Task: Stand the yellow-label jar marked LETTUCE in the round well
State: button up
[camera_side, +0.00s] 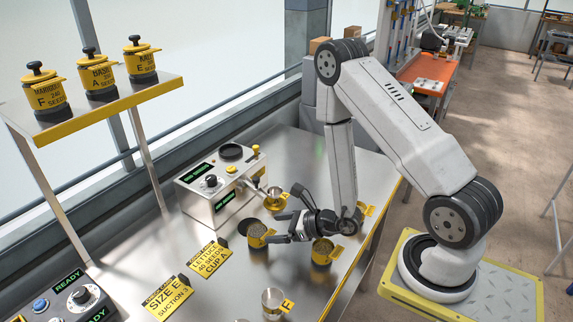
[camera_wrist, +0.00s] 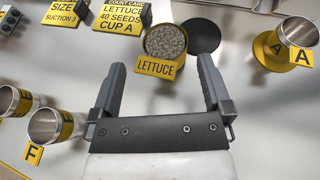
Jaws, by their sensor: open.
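The open jar marked LETTUCE (camera_wrist: 159,67) has a yellow label and is full of grey seeds. It stands upright on the bench and also shows in the side view (camera_side: 259,238). My gripper (camera_wrist: 162,64) is open and empty, its two fingers pointing toward the jar. In the side view my gripper (camera_side: 284,216) is low over the bench, to the right of the jar and apart from it. A dark round recess (camera_side: 231,152) shows on top of the seeder box; I take it for the round well. A flat dark disc (camera_wrist: 201,36) lies beside the jar.
The seeder box (camera_side: 218,200) stands behind the jar. Several metal cups with yellow tags are around, including cup A (camera_wrist: 296,38), cup F (camera_wrist: 48,128) and cup E (camera_side: 272,300). Yellow cards (camera_side: 208,259) lie left of the jar. A shelf (camera_side: 150,92) holds lidded jars.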

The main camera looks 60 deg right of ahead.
aim_at(248, 231)
jog(key=shift+x, duration=2.55)
jog(key=shift+s+d+f, duration=0.1)
jog(key=shift+d, duration=0.05)
jog(key=shift+c, duration=0.2)
jog(key=c, duration=1.3)
jog(key=shift+o, duration=0.2)
grip_shut()
notch_tip(248, 231, up, 10)
